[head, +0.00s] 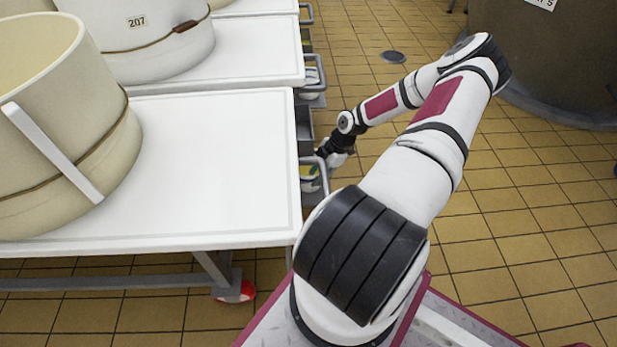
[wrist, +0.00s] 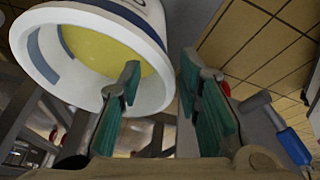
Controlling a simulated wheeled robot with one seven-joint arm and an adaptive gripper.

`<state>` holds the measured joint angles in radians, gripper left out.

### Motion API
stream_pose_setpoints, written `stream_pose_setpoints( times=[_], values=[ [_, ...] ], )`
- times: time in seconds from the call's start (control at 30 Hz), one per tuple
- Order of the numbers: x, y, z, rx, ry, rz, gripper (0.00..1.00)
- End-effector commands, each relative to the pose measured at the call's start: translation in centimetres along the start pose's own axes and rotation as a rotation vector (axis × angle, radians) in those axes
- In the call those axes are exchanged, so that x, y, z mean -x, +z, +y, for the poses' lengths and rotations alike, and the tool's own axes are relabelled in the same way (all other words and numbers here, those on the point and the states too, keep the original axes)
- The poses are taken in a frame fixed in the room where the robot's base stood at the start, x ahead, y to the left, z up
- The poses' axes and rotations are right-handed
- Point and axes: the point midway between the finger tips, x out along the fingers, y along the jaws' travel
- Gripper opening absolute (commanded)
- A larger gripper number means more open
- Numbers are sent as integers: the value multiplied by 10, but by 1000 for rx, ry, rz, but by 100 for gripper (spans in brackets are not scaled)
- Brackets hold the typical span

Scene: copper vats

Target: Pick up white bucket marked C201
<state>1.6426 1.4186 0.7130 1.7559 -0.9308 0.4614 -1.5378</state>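In the wrist view a white bucket (wrist: 152,92) with a blue stripe and a yellow inside is at the upper left, its opening towards the camera. A bit of dark marking shows at the top edge, too cut off to read as C201. My gripper (wrist: 158,72) is open, its green-padded fingers apart. The left fingertip overlaps the bucket's opening and the right one is outside it, with the rim showing between them. I cannot tell whether they touch it. In the head view my gripper (head: 335,150) is small and dark beside the cart's side; I cannot make out the bucket there.
A blue-handled tool (wrist: 293,147) is right of the fingers. White carts (head: 215,165) stand at left, bearing large cream tubs (head: 85,130), one marked 207 (head: 165,45). Wire holders (head: 315,175) line the carts' right side. A large vat (head: 560,60) stands at upper right. Tiled floor between is clear.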

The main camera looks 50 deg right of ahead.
Motion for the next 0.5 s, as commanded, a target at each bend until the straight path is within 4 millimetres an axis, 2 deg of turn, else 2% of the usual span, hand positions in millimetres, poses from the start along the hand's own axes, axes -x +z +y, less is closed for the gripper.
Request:
stream_pose_setpoints(
  times=[0.07, 0.27, 0.3, 0.4, 0.43, 0.5],
  values=[
    [-7, 1, 0, 1, 0, -1, 32],
    [-7, 0, 0, 0, 1, -2, 32],
    [-7, 0, 0, 0, 1, -2, 27],
    [-7, 0, 0, 0, 1, -2, 4],
    [-7, 0, 0, 0, 1, -2, 0],
    [-7, 0, 0, 0, 1, -2, 0]
  ],
)
